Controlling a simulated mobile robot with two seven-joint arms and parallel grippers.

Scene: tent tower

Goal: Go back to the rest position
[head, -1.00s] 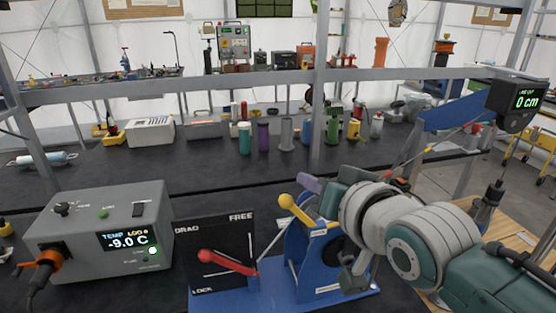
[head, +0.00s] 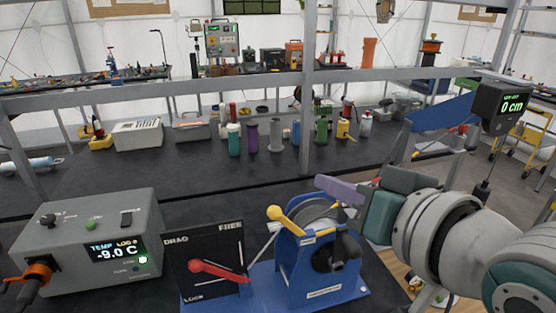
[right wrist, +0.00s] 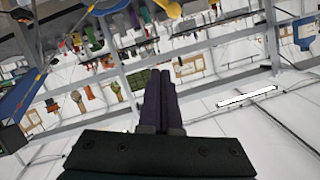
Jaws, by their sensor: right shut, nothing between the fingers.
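My right gripper (head: 338,190) reaches in from the right in the head view. Its purple fingers are pressed together with nothing between them. They are in the air, showing just above the drum of the blue winch (head: 285,258); I cannot tell how far apart they are. In the right wrist view the shut fingers (right wrist: 158,95) point up the picture, with shelving and the white tent wall beyond. My left gripper is not in view.
The winch has a yellow-knobbed lever (head: 282,217). Beside it are a black DRAG/FREE/LOCK panel with a red lever (head: 215,268) and a grey box (head: 90,240) reading -9.0 C. A display (head: 503,105) reads 0 cm. Several bottles (head: 252,137) stand behind on the dark bench (head: 170,180).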

